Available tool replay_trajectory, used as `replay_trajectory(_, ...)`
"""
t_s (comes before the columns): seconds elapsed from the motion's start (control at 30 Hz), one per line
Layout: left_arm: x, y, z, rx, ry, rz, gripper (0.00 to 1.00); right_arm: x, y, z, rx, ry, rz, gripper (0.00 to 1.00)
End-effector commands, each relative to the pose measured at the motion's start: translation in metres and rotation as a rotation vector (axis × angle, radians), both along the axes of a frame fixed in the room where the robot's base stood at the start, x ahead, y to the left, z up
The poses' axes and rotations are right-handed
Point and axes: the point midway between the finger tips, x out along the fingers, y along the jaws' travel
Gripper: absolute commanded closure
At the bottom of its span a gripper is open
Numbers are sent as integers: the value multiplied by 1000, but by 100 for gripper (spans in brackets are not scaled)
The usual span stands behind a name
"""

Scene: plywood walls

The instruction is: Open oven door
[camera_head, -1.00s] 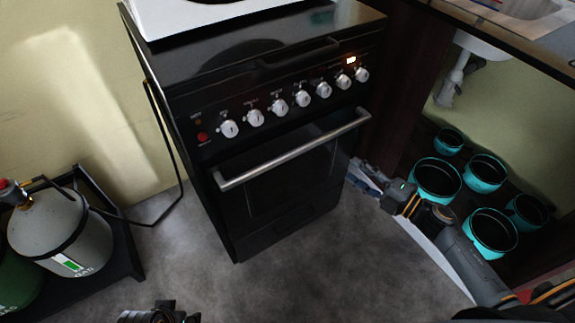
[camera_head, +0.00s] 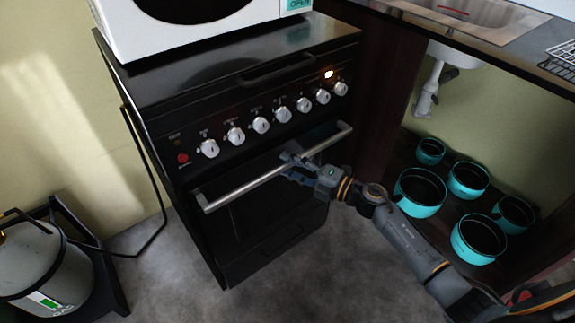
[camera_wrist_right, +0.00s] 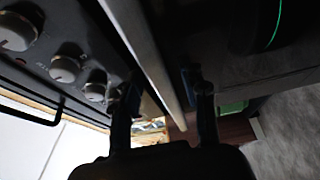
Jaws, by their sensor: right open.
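The black oven has its door (camera_head: 262,208) shut, with a long silver bar handle (camera_head: 240,188) across its top. My right gripper (camera_head: 291,163) is at the handle, right of its middle, with its fingers open. In the right wrist view the handle (camera_wrist_right: 148,50) runs between the two spread fingers of the gripper (camera_wrist_right: 161,80). I cannot tell whether either finger touches the bar. My left gripper is not in view.
White knobs (camera_head: 261,125) line the panel above the handle. A white microwave (camera_head: 190,35) stands on the stove top. Teal pots (camera_head: 421,190) sit on a low shelf at the right. A gas cylinder (camera_head: 38,262) stands at the left. The grey floor (camera_head: 300,275) before the oven is clear.

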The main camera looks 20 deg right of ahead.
Motion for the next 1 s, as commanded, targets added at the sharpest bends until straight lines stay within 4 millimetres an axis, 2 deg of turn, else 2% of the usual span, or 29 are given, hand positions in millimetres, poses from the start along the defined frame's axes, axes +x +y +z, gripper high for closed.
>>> replay_trajectory(0.13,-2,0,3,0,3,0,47,7,6,0,1,-1,0,57)
replay_trajectory(0.4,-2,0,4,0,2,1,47,8,7,0,1,1,0,57)
replay_trajectory(0.43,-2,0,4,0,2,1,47,8,7,0,1,1,0,59)
replay_trajectory(0.47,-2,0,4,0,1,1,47,8,7,0,1,1,0,65)
replay_trajectory(0.63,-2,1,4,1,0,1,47,8,7,0,1,1,0,99)
replay_trajectory(1.0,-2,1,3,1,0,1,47,7,6,-1,1,-1,0,100)
